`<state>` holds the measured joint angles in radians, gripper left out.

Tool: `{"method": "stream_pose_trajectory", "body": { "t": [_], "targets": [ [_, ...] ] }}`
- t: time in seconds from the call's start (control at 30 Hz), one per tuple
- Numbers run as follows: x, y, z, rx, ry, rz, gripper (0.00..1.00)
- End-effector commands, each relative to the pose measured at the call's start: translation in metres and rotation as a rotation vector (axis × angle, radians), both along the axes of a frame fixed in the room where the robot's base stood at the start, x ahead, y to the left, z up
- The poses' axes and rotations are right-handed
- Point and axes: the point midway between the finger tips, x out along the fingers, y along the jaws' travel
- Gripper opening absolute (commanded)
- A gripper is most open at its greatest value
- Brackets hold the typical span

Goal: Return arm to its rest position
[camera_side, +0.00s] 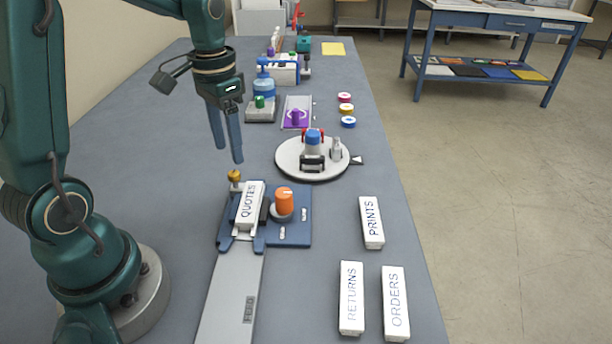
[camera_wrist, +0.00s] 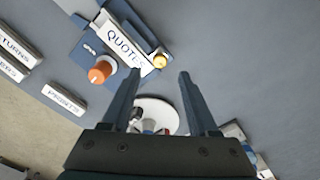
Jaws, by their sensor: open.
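My gripper (camera_side: 226,140) is open and empty. In the side view it hangs above the bench, behind and a little left of the blue laminator fixture (camera_side: 297,236). In the wrist view its two fingers (camera_wrist: 154,95) stand apart with nothing between them. The white QUOTES block (camera_side: 249,206) sits in the fixture at the head of the grey FEED track (camera_side: 232,290), and it also shows in the wrist view (camera_wrist: 122,42). An orange knob (camera_side: 285,201) stands on the fixture to the right of the block. A brass knob (camera_side: 234,176) stands at the fixture's back left.
Blocks marked PRINTS (camera_side: 371,222), RETURNS (camera_side: 351,298) and ORDERS (camera_side: 396,302) lie at the right front. A round white turntable (camera_side: 290,160) holds small items. Behind it are a purple-topped plate (camera_side: 297,112), coloured rings (camera_side: 346,110) and a blue bottle device (camera_side: 263,85).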

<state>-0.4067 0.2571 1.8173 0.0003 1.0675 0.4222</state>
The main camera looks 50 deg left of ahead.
Motion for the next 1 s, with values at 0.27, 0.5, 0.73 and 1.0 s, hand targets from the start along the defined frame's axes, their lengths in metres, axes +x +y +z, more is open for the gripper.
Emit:
{"method": "stream_pose_trajectory", "body": {
  "t": [0.27,0.5,0.73,1.0],
  "targets": [
    [0.003,-0.017,0.025,0.033,-0.085,-0.066,0.6],
    [-0.024,-0.061,0.065,0.071,-0.258,-0.145,0.6],
    [-0.064,-0.093,0.076,0.059,-0.414,-0.143,0.6],
    [-0.097,-0.107,0.061,0.011,-0.5,-0.053,0.6]
  ]
}}
